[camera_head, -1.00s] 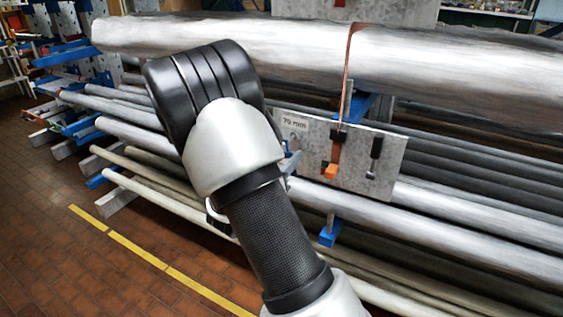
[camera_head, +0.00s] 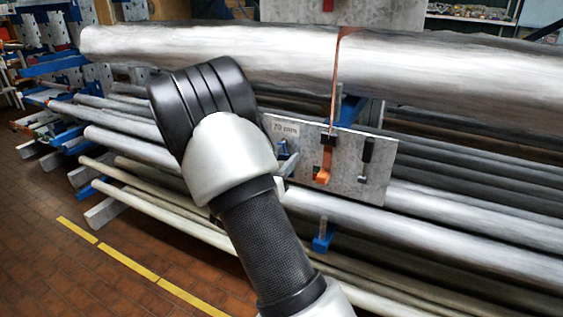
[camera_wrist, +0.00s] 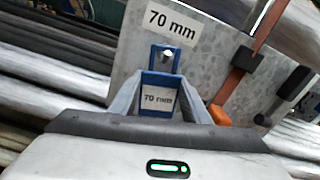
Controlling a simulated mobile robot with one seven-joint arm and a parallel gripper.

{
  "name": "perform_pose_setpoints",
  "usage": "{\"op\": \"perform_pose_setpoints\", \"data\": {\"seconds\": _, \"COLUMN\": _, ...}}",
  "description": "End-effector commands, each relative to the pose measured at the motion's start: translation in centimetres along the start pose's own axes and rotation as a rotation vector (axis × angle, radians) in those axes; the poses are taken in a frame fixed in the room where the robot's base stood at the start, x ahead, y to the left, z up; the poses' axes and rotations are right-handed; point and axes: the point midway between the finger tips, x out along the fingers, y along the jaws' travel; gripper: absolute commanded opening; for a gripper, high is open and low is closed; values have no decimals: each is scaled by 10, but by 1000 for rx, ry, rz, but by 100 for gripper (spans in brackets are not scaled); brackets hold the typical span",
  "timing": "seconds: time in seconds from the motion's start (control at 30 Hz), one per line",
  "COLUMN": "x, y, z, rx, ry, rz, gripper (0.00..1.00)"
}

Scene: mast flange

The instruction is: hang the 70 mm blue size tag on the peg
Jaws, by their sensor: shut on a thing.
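My gripper (camera_wrist: 160,88) is shut on the blue size tag (camera_wrist: 152,78), whose white label reads 70 mm. The tag is upright in front of the grey metal plate (camera_wrist: 205,62), which bears its own 70 mm label. A bright metal peg end (camera_wrist: 166,56) shows within the tag's upper opening. I cannot tell from this how far the peg passes through it. In the head view the plate (camera_head: 350,165) hangs right of my arm, and my wrist hides most of the gripper and tag.
An orange-brown strap (camera_head: 335,85) hangs from the large pipe (camera_head: 430,70) across the plate, ending in an orange piece (camera_head: 322,176). Racked pipes lie behind and below. The brick floor (camera_head: 60,275) is clear at left.

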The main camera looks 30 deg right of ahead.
Motion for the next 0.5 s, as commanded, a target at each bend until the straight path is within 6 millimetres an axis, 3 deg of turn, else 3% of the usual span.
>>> {"op": "perform_pose_setpoints", "data": {"seconds": 0.47, "x": 0, "y": 0, "z": 0, "rx": 0, "ry": 0, "rz": 0, "gripper": 20}}
{"op": "perform_pose_setpoints", "data": {"seconds": 0.5, "x": 0, "y": 0, "z": 0, "rx": 0, "ry": 0, "rz": 0, "gripper": 50}}
